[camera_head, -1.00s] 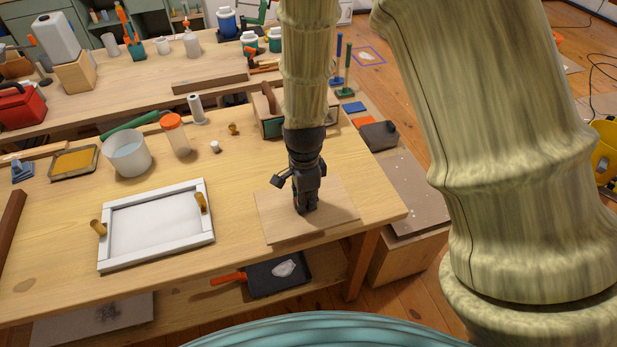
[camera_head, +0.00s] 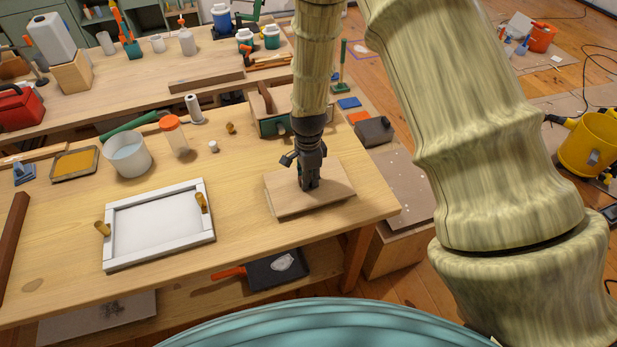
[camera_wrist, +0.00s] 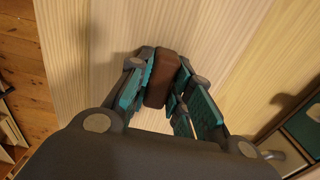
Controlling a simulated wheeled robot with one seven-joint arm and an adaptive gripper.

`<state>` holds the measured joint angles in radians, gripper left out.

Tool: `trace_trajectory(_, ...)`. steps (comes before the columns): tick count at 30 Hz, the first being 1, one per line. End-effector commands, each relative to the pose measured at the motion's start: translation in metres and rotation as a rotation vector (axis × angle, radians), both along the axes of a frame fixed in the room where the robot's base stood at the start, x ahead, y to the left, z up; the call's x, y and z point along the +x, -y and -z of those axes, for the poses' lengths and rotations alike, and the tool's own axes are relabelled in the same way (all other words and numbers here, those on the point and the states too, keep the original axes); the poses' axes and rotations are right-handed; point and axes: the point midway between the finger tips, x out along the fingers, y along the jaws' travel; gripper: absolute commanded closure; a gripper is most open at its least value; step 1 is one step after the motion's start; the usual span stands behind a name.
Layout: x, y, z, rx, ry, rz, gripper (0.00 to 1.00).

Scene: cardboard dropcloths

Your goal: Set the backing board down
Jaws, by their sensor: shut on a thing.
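The backing board (camera_head: 334,189) is a pale, flat wooden panel at the right end of the workbench (camera_head: 240,225) in the head view. It fills much of the wrist view (camera_wrist: 85,45). My gripper (camera_head: 308,186) points down over its middle. In the wrist view my gripper (camera_wrist: 160,88) is shut on the board's brown handle block (camera_wrist: 161,78), with a finger on each side. The board looks level and at or very near the benchtop, with a darker band along its front edge. I cannot tell whether it touches the bench all over.
A white frame (camera_head: 160,253) with two tan pegs lies left of the board. A white bucket (camera_head: 127,155), an orange-lidded jar (camera_head: 173,137) and a green-sided wooden box (camera_head: 270,124) stand behind. Bare benchtop separates frame and board. The bench's right edge is close.

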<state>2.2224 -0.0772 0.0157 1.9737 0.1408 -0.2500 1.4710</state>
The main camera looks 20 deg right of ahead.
Motion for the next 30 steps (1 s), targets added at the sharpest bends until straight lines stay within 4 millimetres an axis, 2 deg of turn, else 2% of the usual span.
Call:
trace_trajectory(5,0.0,0.0,0.01,0.0,0.0,0.0,1.0)
trace_trajectory(16,0.0,0.0,0.014,0.0,0.0,0.0,1.0)
trace_trajectory(17,0.0,0.0,0.013,0.0,0.0,0.0,0.73)
trace_trajectory(19,0.0,0.0,0.013,0.0,0.0,0.0,0.61)
trace_trajectory(20,0.0,0.0,0.013,0.0,0.0,0.0,0.57)
trace_trajectory(30,0.0,0.0,0.011,0.0,0.001,0.0,0.57)
